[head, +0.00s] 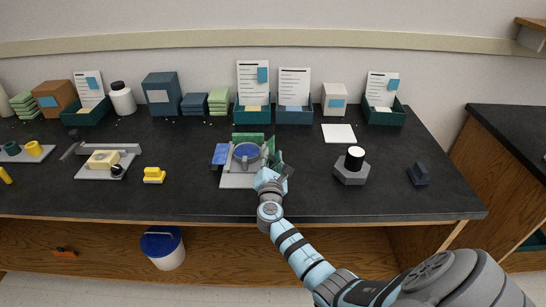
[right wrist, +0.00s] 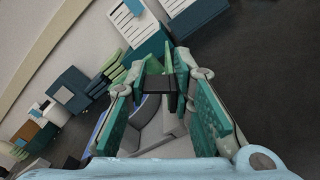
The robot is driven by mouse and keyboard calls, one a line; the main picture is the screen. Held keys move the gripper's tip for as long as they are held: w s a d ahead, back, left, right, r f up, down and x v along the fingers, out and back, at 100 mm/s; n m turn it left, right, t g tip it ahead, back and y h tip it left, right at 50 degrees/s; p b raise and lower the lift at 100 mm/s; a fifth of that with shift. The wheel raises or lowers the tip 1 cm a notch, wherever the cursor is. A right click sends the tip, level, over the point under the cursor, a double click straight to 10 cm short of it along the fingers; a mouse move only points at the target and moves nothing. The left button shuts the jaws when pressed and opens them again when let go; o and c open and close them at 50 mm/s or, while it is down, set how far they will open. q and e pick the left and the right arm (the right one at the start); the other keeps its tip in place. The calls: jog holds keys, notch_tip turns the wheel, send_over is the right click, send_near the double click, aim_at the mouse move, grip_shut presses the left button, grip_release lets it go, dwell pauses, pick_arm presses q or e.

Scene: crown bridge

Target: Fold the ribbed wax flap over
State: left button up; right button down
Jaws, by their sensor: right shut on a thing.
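A grey fixture (head: 237,181) stands mid-table with a blue ring-shaped part (head: 247,152) on it. A blue flap (head: 220,154) is at its left and a green flap (head: 248,138) stands along its back. Which flap is ribbed is too small to tell. My right gripper (head: 277,162) is at the fixture's right side. In the right wrist view its teal fingers (right wrist: 164,84) are shut on a small piece, apparently a green flap (right wrist: 154,66) with a dark band; the fingers partly hide it. My left gripper is not in view.
A hexagonal base with a dark post and white top (head: 353,165) stands to the right. A yellow block (head: 154,175) and a grey tray (head: 96,173) lie to the left. Bins and boxes line the back. The table front right of the fixture is clear.

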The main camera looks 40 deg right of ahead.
jog(key=shift+w+r, duration=0.15)
jog(key=shift+r, duration=0.15)
jog(key=c, duration=1.7)
grip_release()
jog(key=shift+o, duration=1.1)
jog(key=shift+a+f, duration=0.1)
jog(key=shift+a, duration=0.1)
jog(key=shift+s+f, duration=0.15)
jog(key=shift+s, duration=0.1)
jog(key=v, duration=1.1)
jog(key=shift+s+a, duration=0.15)
jog(key=shift+a, duration=0.15)
